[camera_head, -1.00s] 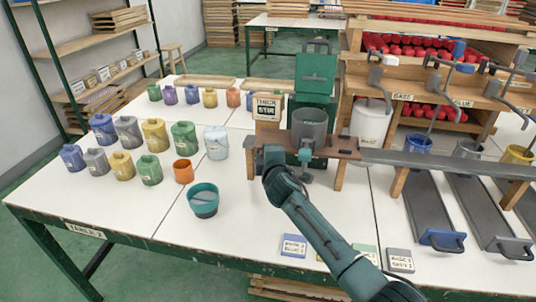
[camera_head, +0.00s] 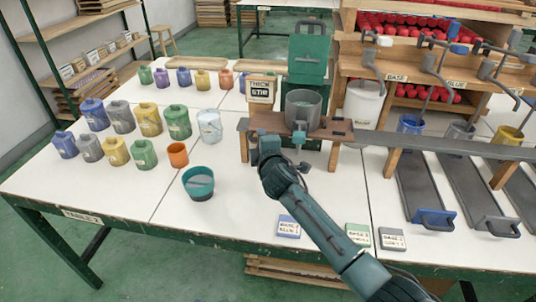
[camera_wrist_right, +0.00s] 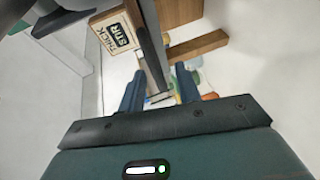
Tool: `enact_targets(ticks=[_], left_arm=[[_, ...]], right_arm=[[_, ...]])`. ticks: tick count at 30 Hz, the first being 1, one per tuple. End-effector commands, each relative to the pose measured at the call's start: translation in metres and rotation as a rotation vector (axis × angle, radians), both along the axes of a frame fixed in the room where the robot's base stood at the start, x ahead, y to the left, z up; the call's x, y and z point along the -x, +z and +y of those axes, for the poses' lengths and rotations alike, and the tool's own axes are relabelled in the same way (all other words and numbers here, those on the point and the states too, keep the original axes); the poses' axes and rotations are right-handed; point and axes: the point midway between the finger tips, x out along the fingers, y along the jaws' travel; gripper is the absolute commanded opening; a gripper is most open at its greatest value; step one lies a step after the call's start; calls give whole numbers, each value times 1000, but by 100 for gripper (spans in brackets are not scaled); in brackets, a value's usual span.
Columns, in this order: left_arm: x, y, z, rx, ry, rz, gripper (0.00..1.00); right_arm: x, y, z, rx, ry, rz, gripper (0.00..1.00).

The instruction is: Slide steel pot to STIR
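The steel pot (camera_head: 302,108) is a grey cylinder standing upright on a raised wooden rail (camera_head: 338,127), in front of a green machine (camera_head: 313,55). A teal-grey fitting (camera_head: 300,140) sits at the rail's front below it. The STIR sign (camera_head: 261,90) reads "THICK STIR" and stands left of the pot; it also shows in the right wrist view (camera_wrist_right: 115,33). My right gripper (camera_head: 268,138) is at the rail's front, left of and below the pot. Its fingers (camera_wrist_right: 159,90) are apart, with a dark grey bar beyond them. Contact with the pot is not visible. My left gripper is out of view.
Several lidded paint cans (camera_head: 148,120), an orange cup (camera_head: 178,154) and a teal bowl (camera_head: 199,184) stand left. A white bucket (camera_head: 363,103) is right of the pot. A long grey rail (camera_head: 440,143) runs right. Label tiles (camera_head: 289,226) lie in front.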

Motion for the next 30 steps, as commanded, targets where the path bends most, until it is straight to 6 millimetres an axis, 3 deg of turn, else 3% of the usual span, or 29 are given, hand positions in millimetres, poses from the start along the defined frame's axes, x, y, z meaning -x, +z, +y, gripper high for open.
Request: enact_targets(ticks=[9,15,21,30], left_arm=[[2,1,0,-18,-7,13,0],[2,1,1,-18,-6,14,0],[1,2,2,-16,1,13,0],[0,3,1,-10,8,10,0]], right_arm=[[59,12,-9,-1,2,2,33],[87,16,-13,0,2,3,33],[97,19,-15,0,2,3,33],[98,19,-15,0,2,3,33]])
